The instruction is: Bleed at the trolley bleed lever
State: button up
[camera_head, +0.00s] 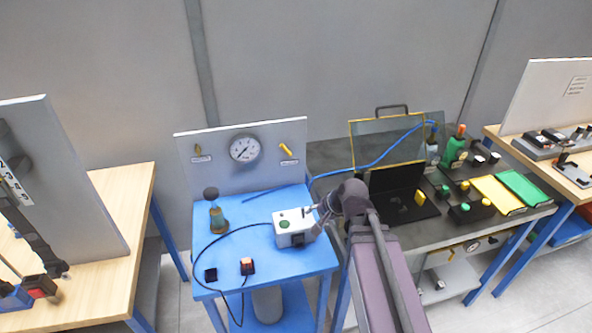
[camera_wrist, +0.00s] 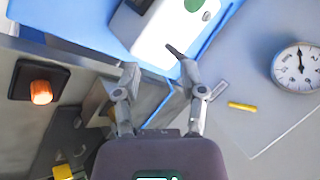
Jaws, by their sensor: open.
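The blue trolley (camera_head: 262,201) carries an upright grey panel (camera_head: 226,176). A yellow lever (camera_head: 286,150) sits at the panel's right and a brass-coloured fitting (camera_head: 197,150) at its left; their labels are too small to read. The yellow lever also shows in the wrist view (camera_wrist: 242,106). A white box (camera_head: 291,238) with a green button stands on the trolley top. A short dark lever (camera_wrist: 175,50) shows at its edge. My gripper (camera_wrist: 160,72) is open beside the box, its right fingertip near the dark lever. I cannot tell whether they touch. No object shows between the fingers.
A round gauge (camera_head: 245,149) is on the panel. A grey bench (camera_head: 400,236) with a clear guard and coloured blocks adjoins on the right. Wooden benches flank both sides.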

aim_at(284, 148)
jog(key=w+a+m+t, duration=0.1)
jog(key=w+a, duration=0.1)
jog(key=w+a+r+m+t+y+b, duration=0.1)
jog(key=a, duration=0.1)
jog(key=w+a+r+m+t+y+b, duration=0.1)
jog(key=w+a, duration=0.1)
jog(key=shift+w+a+r+t, duration=0.25)
jog(key=shift+w+a+t, duration=0.05)
jog(key=shift+t, duration=0.1)
jog(key=w+a+r+m+t+h+b, duration=0.1)
jog(key=w+m+t+h+b, duration=0.2)
jog(key=m, duration=0.7)
jog(key=w+a+r+m+t+h+b, duration=0.2)
jog(key=w+m+t+h+b, duration=0.2)
jog(key=m, duration=0.7)
jog(key=t, duration=0.2)
jog(key=shift+r+t, duration=0.15)
jog(key=shift+t, duration=0.15)
jog(key=shift+w+a, duration=0.1)
jog(key=w, duration=1.3)
jog(key=shift+w, duration=0.35)
grip_shut()
